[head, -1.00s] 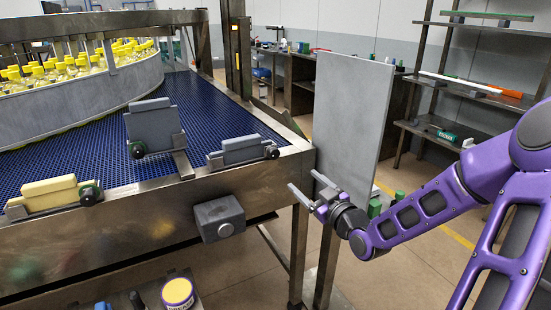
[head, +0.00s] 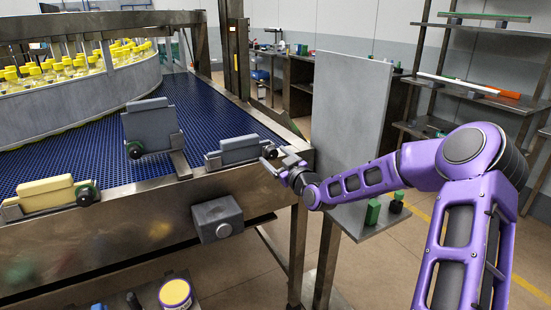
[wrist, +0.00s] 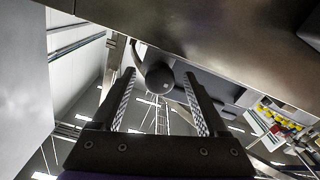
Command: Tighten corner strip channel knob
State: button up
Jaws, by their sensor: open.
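The corner strip (head: 240,149) is a grey block in a metal holder at the conveyor's front right corner, with a dark round knob (head: 269,152) at its right end. My gripper (head: 279,160) is open beside that knob, with its fingers pointing toward it. In the wrist view the dark knob (wrist: 158,77) appears between the two textured fingertips, with space on both sides. I cannot tell whether the fingertips reach around it. The fingers partly cover the knob area in the head view.
A taller grey block (head: 150,125) and a cream block (head: 46,192) with their own knobs sit farther left on the blue conveyor (head: 200,105). A grey box (head: 217,218) is on the frame's front. An upright grey panel (head: 350,120) stands close behind my arm.

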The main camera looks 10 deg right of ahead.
grip_shut()
dwell(0.4)
jog(key=shift+m, duration=0.3)
jog(key=m, duration=0.4)
jog(key=shift+b, duration=0.3)
jog(key=m, duration=0.4)
jog(key=shift+a+m, duration=0.1)
jog(key=shift+m, duration=0.3)
jog(key=m, duration=0.4)
jog(key=shift+m, duration=0.3)
jog(key=m, duration=0.4)
jog(key=shift+s+a+m, duration=0.1)
jog(key=shift+m, duration=0.2)
jog(key=shift+f, duration=0.1)
